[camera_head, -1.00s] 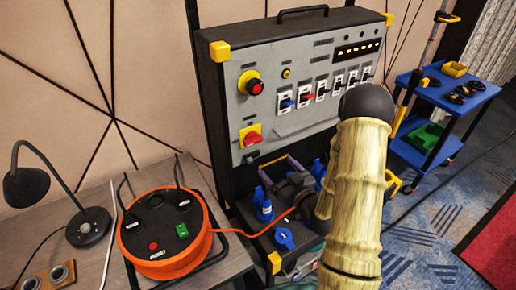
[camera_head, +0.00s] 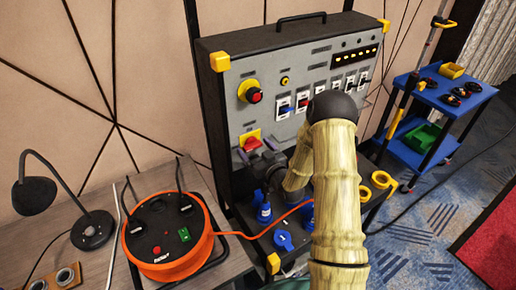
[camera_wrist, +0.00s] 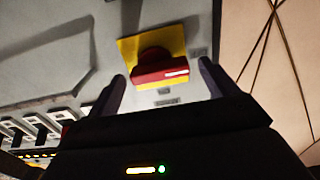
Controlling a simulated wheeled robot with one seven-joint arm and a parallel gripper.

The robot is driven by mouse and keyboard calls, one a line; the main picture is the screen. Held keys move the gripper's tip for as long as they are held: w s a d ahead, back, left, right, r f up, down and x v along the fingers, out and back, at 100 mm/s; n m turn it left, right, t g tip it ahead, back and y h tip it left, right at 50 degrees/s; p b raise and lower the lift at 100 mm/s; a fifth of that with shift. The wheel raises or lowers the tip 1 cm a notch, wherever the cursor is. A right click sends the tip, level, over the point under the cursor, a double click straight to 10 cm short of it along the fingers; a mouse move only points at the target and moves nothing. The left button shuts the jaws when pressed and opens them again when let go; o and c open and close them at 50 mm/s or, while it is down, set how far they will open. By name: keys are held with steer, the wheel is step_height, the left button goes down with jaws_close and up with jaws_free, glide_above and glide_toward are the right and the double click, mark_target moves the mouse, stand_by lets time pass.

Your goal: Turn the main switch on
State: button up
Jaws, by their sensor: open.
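The main switch, a red handle on a yellow plate (camera_head: 250,138), is low on the left of the grey panel. In the wrist view its red handle (camera_wrist: 158,70) lies roughly crosswise, with a pale mark near one end. My gripper (camera_wrist: 163,83) is open, with one dark finger on each side of the handle. It looks empty, and whether a finger touches the handle I cannot tell. In the head view my gripper (camera_head: 256,154) is just below and in front of the switch, partly covering it.
A row of breakers (camera_head: 325,92) is to the right. An orange cable reel (camera_head: 168,235) and a lamp (camera_head: 92,230) stand on the left bench. A blue cart (camera_head: 440,95) stands at right.

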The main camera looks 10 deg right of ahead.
steer(key=shift+s, duration=0.15)
steer(key=shift+c, duration=0.3)
steer(key=c, duration=0.9)
